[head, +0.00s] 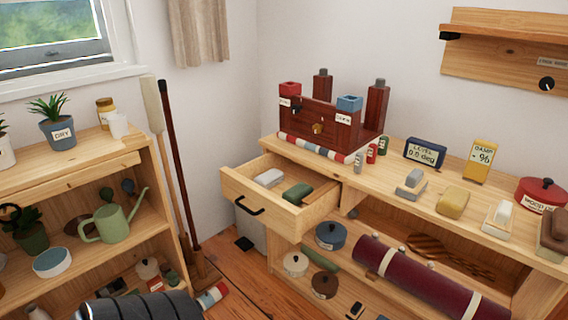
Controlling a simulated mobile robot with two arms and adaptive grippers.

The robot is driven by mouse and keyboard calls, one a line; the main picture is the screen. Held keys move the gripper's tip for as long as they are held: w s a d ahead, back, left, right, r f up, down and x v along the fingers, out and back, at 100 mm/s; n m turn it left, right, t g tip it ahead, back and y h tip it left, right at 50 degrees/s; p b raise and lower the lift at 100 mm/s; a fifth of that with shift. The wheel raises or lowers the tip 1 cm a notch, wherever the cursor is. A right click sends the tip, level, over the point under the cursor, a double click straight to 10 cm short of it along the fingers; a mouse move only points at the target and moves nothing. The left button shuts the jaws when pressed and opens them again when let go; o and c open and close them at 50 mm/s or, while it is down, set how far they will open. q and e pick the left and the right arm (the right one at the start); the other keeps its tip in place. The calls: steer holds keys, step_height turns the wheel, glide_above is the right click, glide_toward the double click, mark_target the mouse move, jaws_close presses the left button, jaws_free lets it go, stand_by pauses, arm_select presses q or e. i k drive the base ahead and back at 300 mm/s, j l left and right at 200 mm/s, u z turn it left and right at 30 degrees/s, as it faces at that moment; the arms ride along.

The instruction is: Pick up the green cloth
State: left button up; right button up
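A dark green folded item (298,193), which looks like the green cloth, lies in the open drawer (265,215) of the wooden cabinet. It is near the drawer's right side. A pale grey-white folded item (269,178) lies to its left, a little apart. The drawer is pulled out and has a black handle on its front. The drawer's front wall hides part of its floor. Neither of my grippers shows in the head view.
Bottles, a level display (425,152) and several blocks stand on the cabinet top. Below are pots and a dark red roll (425,280). A shelf unit with plants and a green watering can (112,222) stands left. A broom (180,165) leans between them.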

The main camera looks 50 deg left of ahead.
mark_target(295, 194)
steer(key=u, duration=1.55)
steer(key=i+j, duration=0.1)
